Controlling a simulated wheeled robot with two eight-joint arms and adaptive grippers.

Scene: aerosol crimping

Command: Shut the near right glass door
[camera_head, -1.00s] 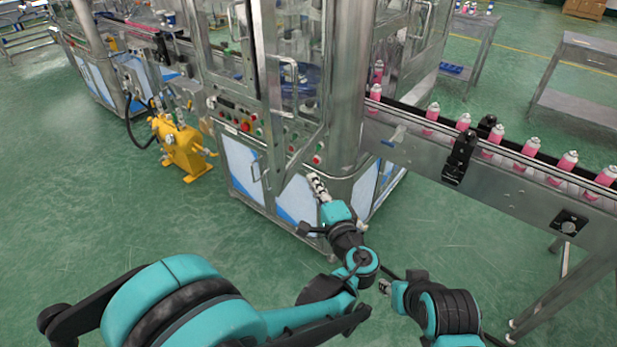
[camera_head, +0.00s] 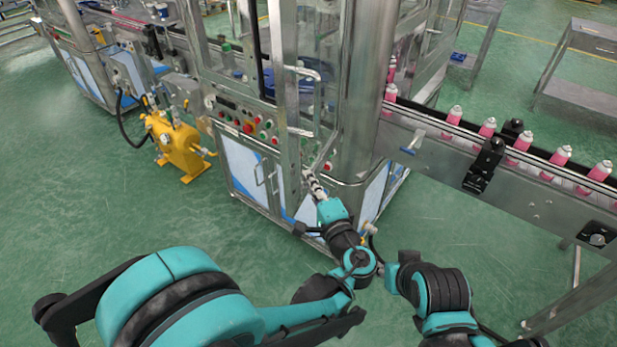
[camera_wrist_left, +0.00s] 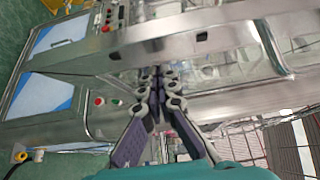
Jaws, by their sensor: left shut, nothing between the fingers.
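The near right glass door (camera_head: 288,110) is a metal-framed pane with a C-shaped handle (camera_head: 317,103) on the crimping machine. It appears to stand ajar, angled out from the cabinet. My left gripper (camera_head: 309,175) is shut and empty, close to the door's lower edge and in front of the machine's corner. In the left wrist view its fingers (camera_wrist_left: 158,80) are together, just below a wide metal frame bar (camera_wrist_left: 190,45). Whether the fingertips touch the door cannot be told. My right arm shows at the lower right; its gripper is hidden behind my left arm.
A control panel (camera_head: 240,122) with coloured buttons lies left of the door. A conveyor (camera_head: 530,185) carrying several pink cans (camera_head: 487,127) runs to the right. A yellow pump unit (camera_head: 180,148) stands on the floor at left. The green floor in front is open.

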